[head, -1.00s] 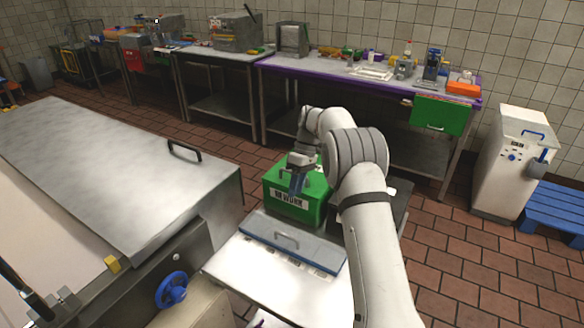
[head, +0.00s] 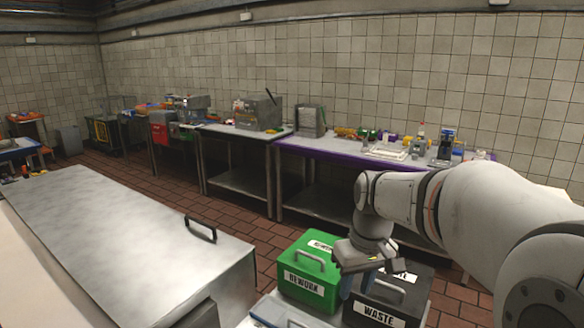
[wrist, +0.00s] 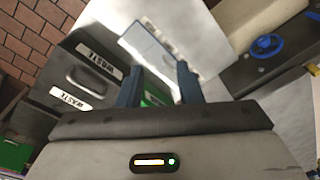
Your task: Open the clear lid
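My gripper (head: 358,282) is open and empty, its two blue fingers apart in the wrist view (wrist: 158,84). In the head view it hangs over the join between the green REWORK box and the black WASTE box. A flat bluish-grey panel with a bar handle (head: 285,312) lies in front of the green box, cut off by the bottom edge. A pale, see-through-looking panel (wrist: 152,48) shows beyond the fingertips in the wrist view. I cannot tell for sure that this is the clear lid. The gripper touches no handle that I can see.
The green REWORK box (head: 308,284) and black WASTE box (head: 392,314) stand side by side, each with a handle. A large metal cover with a black handle (head: 202,229) is at left. Cluttered benches line the back wall. Brick floor (head: 262,218) is bare between.

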